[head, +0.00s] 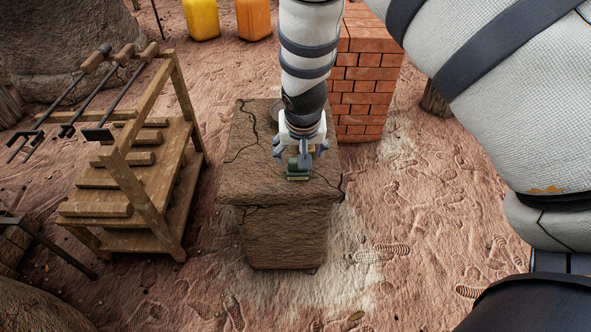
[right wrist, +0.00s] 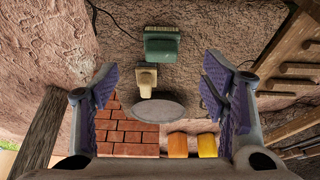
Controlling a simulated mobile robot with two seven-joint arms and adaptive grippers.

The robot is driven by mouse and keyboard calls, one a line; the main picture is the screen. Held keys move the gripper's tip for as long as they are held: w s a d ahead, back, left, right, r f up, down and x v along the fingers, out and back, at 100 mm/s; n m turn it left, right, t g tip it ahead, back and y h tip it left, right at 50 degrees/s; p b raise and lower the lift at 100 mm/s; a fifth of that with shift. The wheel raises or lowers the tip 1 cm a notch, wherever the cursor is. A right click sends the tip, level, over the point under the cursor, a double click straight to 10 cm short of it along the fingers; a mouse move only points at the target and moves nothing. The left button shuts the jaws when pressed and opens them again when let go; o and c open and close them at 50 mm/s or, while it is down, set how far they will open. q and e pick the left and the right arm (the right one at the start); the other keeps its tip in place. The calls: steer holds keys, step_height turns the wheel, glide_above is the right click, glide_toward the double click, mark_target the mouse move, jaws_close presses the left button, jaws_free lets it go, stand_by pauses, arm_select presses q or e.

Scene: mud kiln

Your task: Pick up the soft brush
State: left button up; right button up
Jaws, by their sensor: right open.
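A green brush (head: 298,175) lies on top of the cracked mud block (head: 250,180), near its front edge. In the right wrist view the brush (right wrist: 172,44) shows as a green block with a pale fringe along its upper edge. A cream piece (right wrist: 148,78) sits close below it; I cannot tell whether the two are joined. My right gripper (head: 301,153) points down over the block, just above the brush and partly covering it in the head view. My left gripper is not in view.
A grey disc (right wrist: 158,108) lies on the block's top. A red brick stack (head: 368,75) stands behind right. A wooden rack (head: 130,205) with several iron tools stands left. Yellow (head: 201,18) and orange (head: 253,18) containers are at the back. The ground right of the block is clear.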

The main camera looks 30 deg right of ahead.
steer(key=x, duration=0.4)
steer(key=w+b+x, duration=0.1)
steer(key=x, duration=0.3)
steer(key=b+x, duration=0.1)
steer(key=x, duration=0.2)
steer(key=shift+w+d, duration=0.5)
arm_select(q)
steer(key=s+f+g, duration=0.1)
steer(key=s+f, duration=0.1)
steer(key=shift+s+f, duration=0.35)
arm_select(e)
steer(key=shift+r, duration=0.15)
steer(key=shift+c, duration=0.3)
steer(key=c, duration=1.3)
